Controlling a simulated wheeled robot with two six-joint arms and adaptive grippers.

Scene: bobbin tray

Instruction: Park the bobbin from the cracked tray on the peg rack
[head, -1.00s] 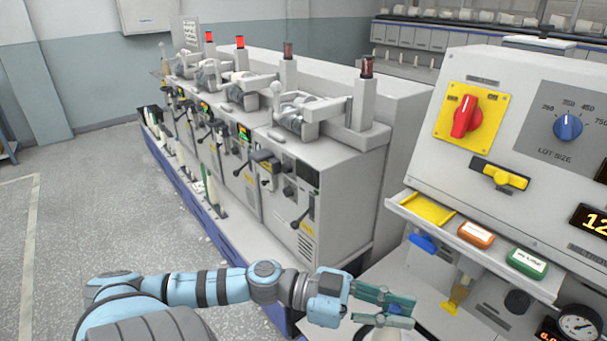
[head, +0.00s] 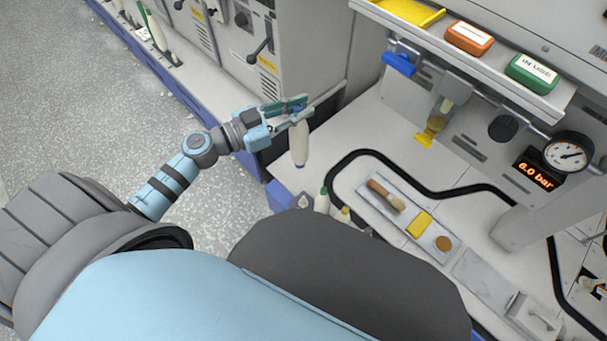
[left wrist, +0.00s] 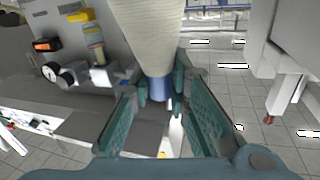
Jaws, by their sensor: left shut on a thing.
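My left gripper (head: 298,112) is shut on a white bobbin (head: 300,148) with a blue end. The bobbin hangs nearly upright, clear of the worktop, near the corner of the machine. In the left wrist view the bobbin (left wrist: 148,32) stands large in front of the fingers (left wrist: 160,108), its blue end close to them. A blue tray-like edge (head: 279,194) shows below it, with a bobbin with a green top (head: 322,201) and others beside it. My own body hides much of that area; I cannot see a crack. I cannot make out a peg rack. My right gripper is not in view.
A black cable (head: 372,155) curves over the worktop. A grey tray (head: 378,208) there holds a brush (head: 386,194) and a yellow block (head: 419,224). A pressure gauge (head: 567,154) and a shelf edge (head: 470,55) stand at the right. Open floor lies at the left.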

